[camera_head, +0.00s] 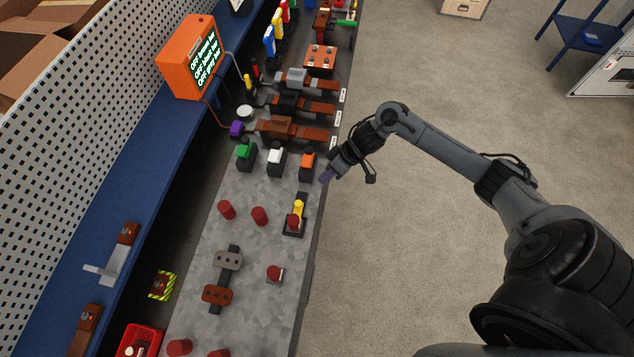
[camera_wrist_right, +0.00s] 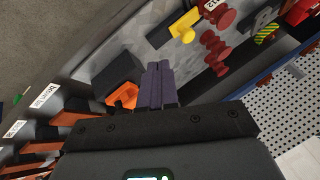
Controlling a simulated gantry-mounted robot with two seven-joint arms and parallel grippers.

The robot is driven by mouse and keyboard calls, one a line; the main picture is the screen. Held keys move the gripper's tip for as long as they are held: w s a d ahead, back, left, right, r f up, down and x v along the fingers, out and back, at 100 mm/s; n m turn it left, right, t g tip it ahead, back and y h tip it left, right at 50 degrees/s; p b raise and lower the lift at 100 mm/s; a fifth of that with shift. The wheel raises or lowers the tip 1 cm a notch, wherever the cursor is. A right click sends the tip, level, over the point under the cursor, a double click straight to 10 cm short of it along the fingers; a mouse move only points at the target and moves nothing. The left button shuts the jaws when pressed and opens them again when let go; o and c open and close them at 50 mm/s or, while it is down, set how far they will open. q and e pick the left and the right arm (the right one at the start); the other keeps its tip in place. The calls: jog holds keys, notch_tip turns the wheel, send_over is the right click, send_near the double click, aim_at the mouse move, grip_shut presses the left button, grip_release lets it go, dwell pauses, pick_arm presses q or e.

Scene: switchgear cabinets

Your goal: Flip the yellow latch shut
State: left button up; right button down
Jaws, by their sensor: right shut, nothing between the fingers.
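The yellow latch (camera_head: 299,207) sits on a small black base at the right edge of the grey panel, with a red knob at its lower end. In the right wrist view the yellow latch (camera_wrist_right: 185,25) shows at the top, beyond the fingertips. My right gripper (camera_head: 325,177) is shut and empty. It is above and to the right of the latch in the head view, apart from it. Its purple fingers (camera_wrist_right: 160,84) are together in the wrist view. My left gripper is not in view.
Orange (camera_head: 308,163), white (camera_head: 276,157) and green (camera_head: 244,151) switches stand in a row above the latch. Red knobs (camera_head: 260,215) stand to its left. An orange display box (camera_head: 189,58) sits farther back. Open floor (camera_head: 420,220) lies right of the panel.

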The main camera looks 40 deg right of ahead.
jog(key=shift+v, duration=2.05)
